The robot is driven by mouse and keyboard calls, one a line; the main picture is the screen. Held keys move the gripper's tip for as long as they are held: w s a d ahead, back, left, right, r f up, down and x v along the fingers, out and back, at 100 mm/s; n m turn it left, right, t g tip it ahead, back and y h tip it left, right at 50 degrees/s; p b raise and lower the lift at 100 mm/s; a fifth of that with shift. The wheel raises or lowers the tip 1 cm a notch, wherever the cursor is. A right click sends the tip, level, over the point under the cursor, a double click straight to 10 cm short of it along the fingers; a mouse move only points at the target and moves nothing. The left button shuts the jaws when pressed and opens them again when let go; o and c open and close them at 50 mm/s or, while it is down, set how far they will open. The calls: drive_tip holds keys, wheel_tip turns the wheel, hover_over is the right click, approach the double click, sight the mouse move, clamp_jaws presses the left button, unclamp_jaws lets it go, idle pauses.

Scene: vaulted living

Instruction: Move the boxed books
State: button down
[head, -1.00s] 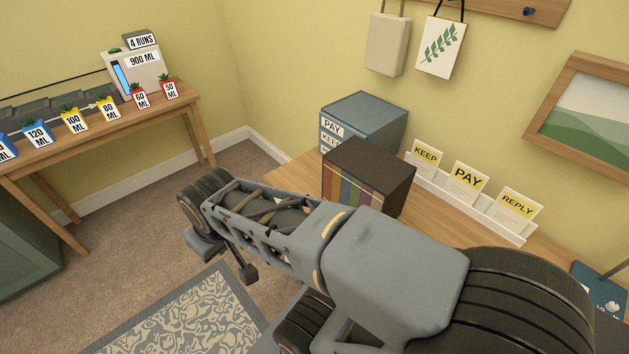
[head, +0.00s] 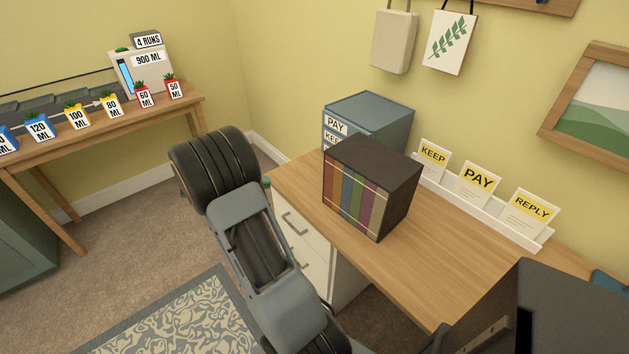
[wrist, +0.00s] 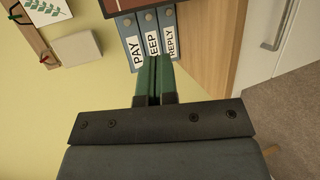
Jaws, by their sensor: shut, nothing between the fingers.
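The boxed books (head: 370,185) are a dark brown case with several coloured spines, standing upright on the wooden desk (head: 440,255). In the wrist view, a dark brown edge at the top may be this case, but I cannot tell. My gripper's green fingers (wrist: 153,80) are together and empty in the wrist view. They point toward the blue file unit. In the head view my arm is left of the desk, apart from the case, and largely hides the gripper; only a small green bit shows near the desk's left corner.
A blue-grey file unit (head: 385,115) labelled PAY and KEEP stands behind the case; its labels also show in the wrist view (wrist: 150,40). A white card rack (head: 485,215) runs along the wall. White drawers (head: 300,240) are under the desk. Desk room is clear in front.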

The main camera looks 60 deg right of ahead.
drive_tip(key=w+d+f+g+h, duration=0.1)
drive_tip(key=d+f+g+h, duration=0.15)
drive_tip(key=d+f, duration=0.2)
drive_tip(key=s+d+m+p, duration=0.1)
drive_tip(key=s+d, duration=0.8)
drive_tip(key=d, duration=0.1)
drive_tip(key=shift+d+t+h, duration=0.25)
drive_tip(key=shift+t+h, duration=0.1)
drive_tip(key=shift+h, duration=0.1)
